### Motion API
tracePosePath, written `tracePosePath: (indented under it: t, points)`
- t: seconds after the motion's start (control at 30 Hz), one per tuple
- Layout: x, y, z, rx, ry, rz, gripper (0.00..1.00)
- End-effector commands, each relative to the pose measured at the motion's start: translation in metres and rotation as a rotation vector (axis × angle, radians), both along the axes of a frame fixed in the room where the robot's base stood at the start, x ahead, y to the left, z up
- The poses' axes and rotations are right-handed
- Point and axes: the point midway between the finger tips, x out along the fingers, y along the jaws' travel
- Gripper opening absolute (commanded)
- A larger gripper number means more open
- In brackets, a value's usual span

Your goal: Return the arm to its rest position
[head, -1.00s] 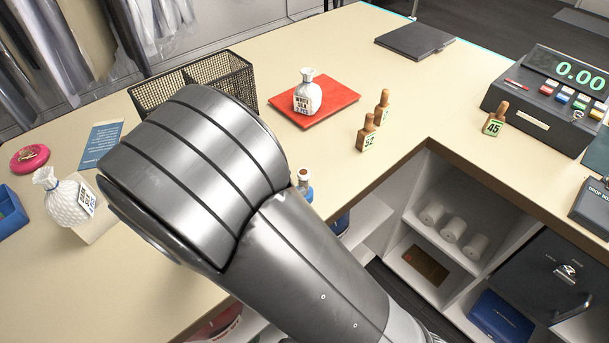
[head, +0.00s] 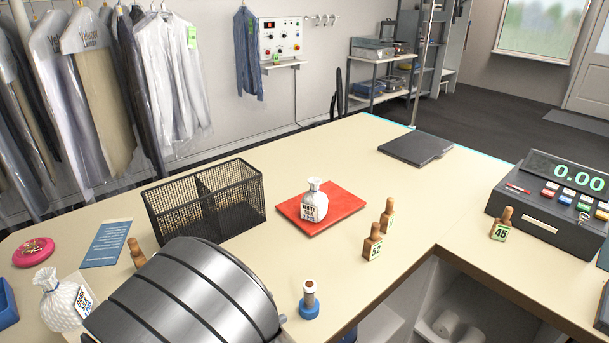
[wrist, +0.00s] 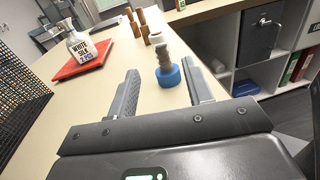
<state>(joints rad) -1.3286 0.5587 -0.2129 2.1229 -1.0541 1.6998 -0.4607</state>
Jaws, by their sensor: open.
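My arm (head: 190,300) shows at the bottom of the head view as a dark grey ribbed link over the near part of the counter; my gripper is not seen there. In the wrist view my gripper (wrist: 162,92) is open, its two fingers apart with nothing held. A stamp with a blue base (wrist: 168,76) shows between and beyond the fingertips. It also shows in the head view, upright on the counter (head: 309,302), just right of my arm.
A black mesh basket (head: 205,202), a white pouch on a red tray (head: 350,203), numbered wooden stamps (head: 373,242) and a cash register (head: 560,205) stand on the counter. A white bag (head: 62,300) is left of my arm. Bagged garments (head: 100,100) hang behind.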

Motion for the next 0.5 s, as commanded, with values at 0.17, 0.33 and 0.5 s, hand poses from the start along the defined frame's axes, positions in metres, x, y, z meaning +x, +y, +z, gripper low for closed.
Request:
tracePosePath:
  t: [0.17, 0.33, 0.5]
  points:
    - [-0.002, -0.007, 0.004, 0.137, 0.063, -0.003, 0.47]
    - [-0.009, -0.019, 0.014, 0.387, 0.143, -0.019, 0.47]
    - [-0.011, -0.050, 0.029, 0.648, 0.147, -0.119, 0.47]
